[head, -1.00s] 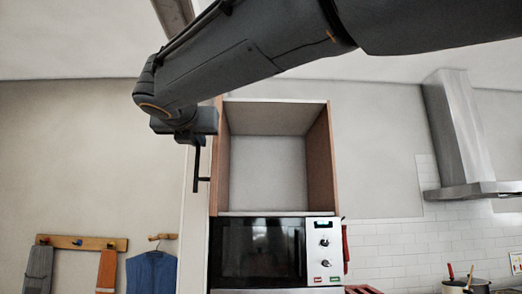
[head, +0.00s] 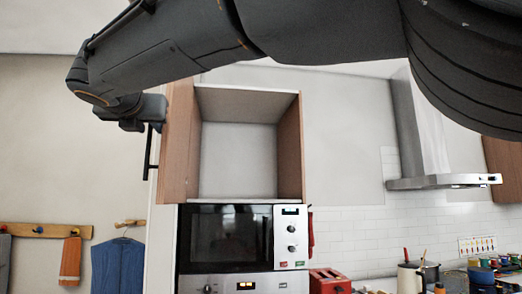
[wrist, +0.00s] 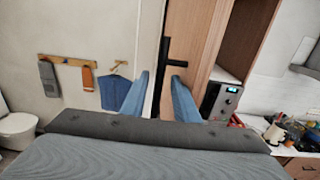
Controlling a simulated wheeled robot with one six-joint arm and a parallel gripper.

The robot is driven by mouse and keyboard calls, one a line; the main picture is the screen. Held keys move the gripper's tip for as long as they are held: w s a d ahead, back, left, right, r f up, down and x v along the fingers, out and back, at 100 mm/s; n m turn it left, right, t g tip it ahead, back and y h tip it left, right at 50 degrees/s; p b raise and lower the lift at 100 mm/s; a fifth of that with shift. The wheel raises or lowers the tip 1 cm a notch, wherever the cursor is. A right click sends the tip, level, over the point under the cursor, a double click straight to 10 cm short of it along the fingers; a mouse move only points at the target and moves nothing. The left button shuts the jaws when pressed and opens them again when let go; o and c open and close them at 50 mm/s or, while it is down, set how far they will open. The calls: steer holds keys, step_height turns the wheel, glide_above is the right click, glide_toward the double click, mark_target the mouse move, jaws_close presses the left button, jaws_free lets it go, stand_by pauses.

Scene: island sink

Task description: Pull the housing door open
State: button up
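The housing door (head: 180,140) is a wood panel at the left side of the open wall housing (head: 292,150). It stands swung out, so the housing's empty inside shows. The door also fills the upper middle of the wrist view (wrist: 195,45). Its black bar handle (head: 149,152) is upright at the door's outer edge. In the wrist view the handle (wrist: 165,75) shows between the two blue fingers of my gripper (wrist: 160,78). The fingers are apart, with visible gaps beside the bar. In the head view the fingers cannot be made out.
A microwave (head: 228,238) sits below the housing, with an oven (head: 240,284) under it. A range hood (head: 440,182) hangs to the right, and a red toaster (head: 330,281) stands on the counter. Coat hooks with a blue garment (head: 118,266) are on the left wall, with free space before it.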

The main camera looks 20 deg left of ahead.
steer(key=b+v, duration=0.2)
steer(key=v, duration=0.5)
steer(key=shift+s+d+b, duration=0.2)
steer(key=shift+s+b, duration=0.15)
steer(key=shift+b, duration=0.05)
